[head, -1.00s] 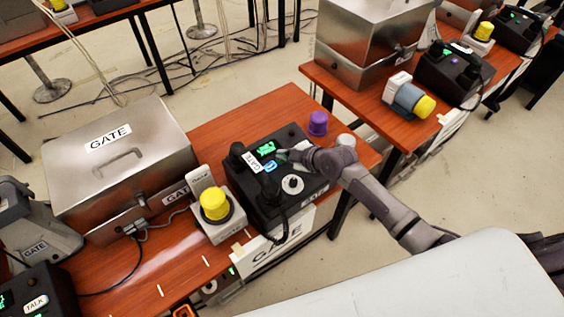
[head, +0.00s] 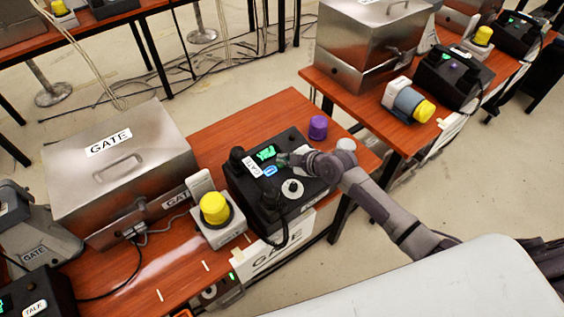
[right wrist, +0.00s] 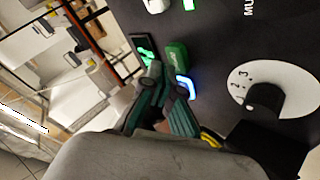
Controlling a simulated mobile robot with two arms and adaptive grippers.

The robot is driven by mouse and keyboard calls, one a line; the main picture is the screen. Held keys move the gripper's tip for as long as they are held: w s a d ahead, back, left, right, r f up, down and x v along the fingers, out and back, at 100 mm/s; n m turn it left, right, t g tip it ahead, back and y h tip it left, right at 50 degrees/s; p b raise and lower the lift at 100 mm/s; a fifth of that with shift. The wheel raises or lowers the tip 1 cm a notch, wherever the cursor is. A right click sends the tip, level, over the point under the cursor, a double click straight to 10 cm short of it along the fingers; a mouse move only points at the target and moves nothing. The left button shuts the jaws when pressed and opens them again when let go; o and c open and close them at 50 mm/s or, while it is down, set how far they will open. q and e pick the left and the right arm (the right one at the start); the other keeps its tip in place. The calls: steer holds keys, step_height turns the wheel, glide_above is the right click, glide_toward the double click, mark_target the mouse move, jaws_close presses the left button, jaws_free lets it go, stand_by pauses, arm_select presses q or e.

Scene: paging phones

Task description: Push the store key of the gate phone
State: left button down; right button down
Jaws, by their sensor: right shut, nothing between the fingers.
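The gate phone (head: 240,187) is a black box on the red-brown table, with a GATE label, a green-lit screen (head: 265,152), a blue-lit key (head: 270,171) and a white dial (head: 292,188). My right gripper (head: 282,159) is shut and empty at the phone's face, beside the screen. In the right wrist view its fingertips (right wrist: 166,88) are close to a green key (right wrist: 176,56) and the blue-lit key (right wrist: 186,86). I cannot tell whether they touch a key. The green key's lettering is too small to read. My left gripper is not in view.
A yellow-domed unit (head: 215,209) and a steel GATE box (head: 120,175) stand left of the phone. A purple knob (head: 318,127) and a white knob (head: 346,144) are near the table's right end. A second table (head: 345,90) stands beyond a gap.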

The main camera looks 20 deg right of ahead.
stand_by(0.3)
steer(key=shift+w+f+b, duration=0.1)
steer(key=shift+f+b, duration=0.35)
steer(key=shift+b, duration=0.05)
steer(key=shift+r, duration=0.2)
steer(key=shift+r+p, duration=0.25)
steer(key=shift+p, duration=0.15)
steer(key=shift+r, duration=0.15)
steer(key=r+p, duration=0.2)
steer(key=s+r+p, duration=0.1)
steer(key=r+p, duration=0.2)
steer(key=shift+s+d+r, duration=0.1)
steer(key=shift+d+r, duration=0.05)
steer(key=shift+r, duration=0.15)
